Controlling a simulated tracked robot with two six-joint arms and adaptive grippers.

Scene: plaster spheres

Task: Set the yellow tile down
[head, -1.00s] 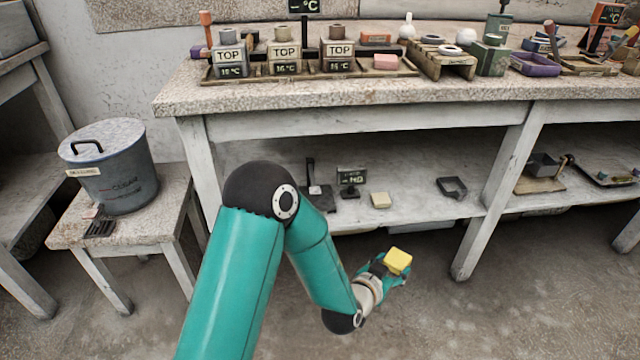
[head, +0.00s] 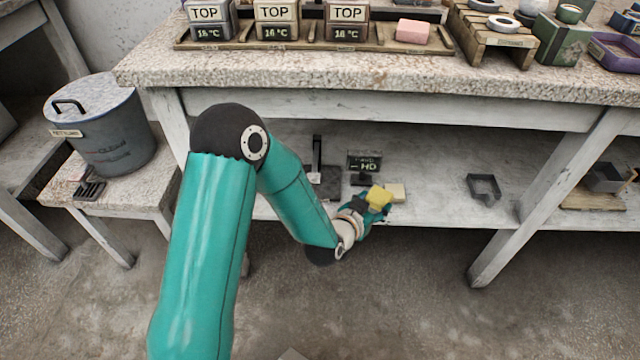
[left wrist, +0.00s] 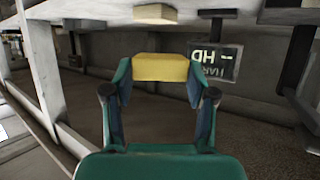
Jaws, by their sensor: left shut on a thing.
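The yellow tile (head: 379,196) is held at the front edge of the bench's lower shelf in the head view. My left gripper (head: 374,205) is shut on it, with the fingers on its two sides. The left wrist view shows the tile (left wrist: 160,67) between the fingertips (left wrist: 160,80). A pale cream block (head: 397,192) lies on the lower shelf (head: 430,205), just right of the tile in the head view. It also shows beyond the tile in the left wrist view (left wrist: 155,13). My right gripper is not in view.
A dark display sign (head: 364,163) and a dark upright stand (head: 317,165) are on the shelf behind the gripper. A dark open bracket (head: 484,188) stands farther right. Shelf between block and bracket is clear. The bench's leg (head: 545,210) stands to the right.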

